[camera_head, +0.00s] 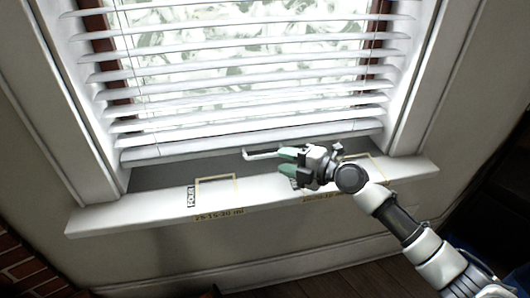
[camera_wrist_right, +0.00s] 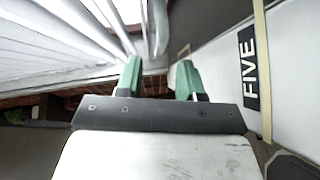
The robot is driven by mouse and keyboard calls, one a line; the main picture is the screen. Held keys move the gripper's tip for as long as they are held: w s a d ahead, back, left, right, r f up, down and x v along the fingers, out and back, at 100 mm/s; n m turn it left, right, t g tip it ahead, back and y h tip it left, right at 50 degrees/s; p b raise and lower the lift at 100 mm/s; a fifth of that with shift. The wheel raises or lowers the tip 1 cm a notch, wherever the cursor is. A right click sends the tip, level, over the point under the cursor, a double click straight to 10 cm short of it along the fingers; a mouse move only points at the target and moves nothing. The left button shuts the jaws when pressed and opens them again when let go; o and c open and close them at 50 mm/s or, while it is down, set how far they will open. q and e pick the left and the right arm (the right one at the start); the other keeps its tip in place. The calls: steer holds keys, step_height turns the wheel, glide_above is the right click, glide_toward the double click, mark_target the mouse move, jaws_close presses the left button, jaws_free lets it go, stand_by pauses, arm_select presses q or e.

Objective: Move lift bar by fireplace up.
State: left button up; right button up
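White slatted blinds hang over the window, ending in a white bottom rail (camera_head: 190,148) above the sill. A small white bar (camera_head: 262,154), which looks like the lift bar, sticks out to the left just beyond my right gripper's fingertips. My right gripper (camera_head: 287,160) has green fingers and is in front of the rail, above the sill. In the right wrist view the fingers (camera_wrist_right: 158,78) are spread apart, with a pale strip beyond the gap. I cannot tell whether the fingers touch the bar. My left gripper is not in view.
The white window sill (camera_head: 110,217) runs below the blinds and carries outlined rectangles and a "FIVE" label (camera_wrist_right: 248,68). Window frame posts (camera_head: 75,100) stand on both sides. Red bricks (camera_head: 25,270) show at the lower left. The left part of the sill is clear.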

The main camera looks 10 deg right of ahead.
mark_target(269, 156)
arm_select(q)
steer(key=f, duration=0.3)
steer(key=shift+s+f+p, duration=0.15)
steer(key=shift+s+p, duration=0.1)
steer(key=shift+p, duration=0.05)
arm_select(e)
steer(key=x, duration=0.6)
steer(key=shift+a+f, duration=0.1)
steer(key=shift+c, duration=0.5)
jaws_close()
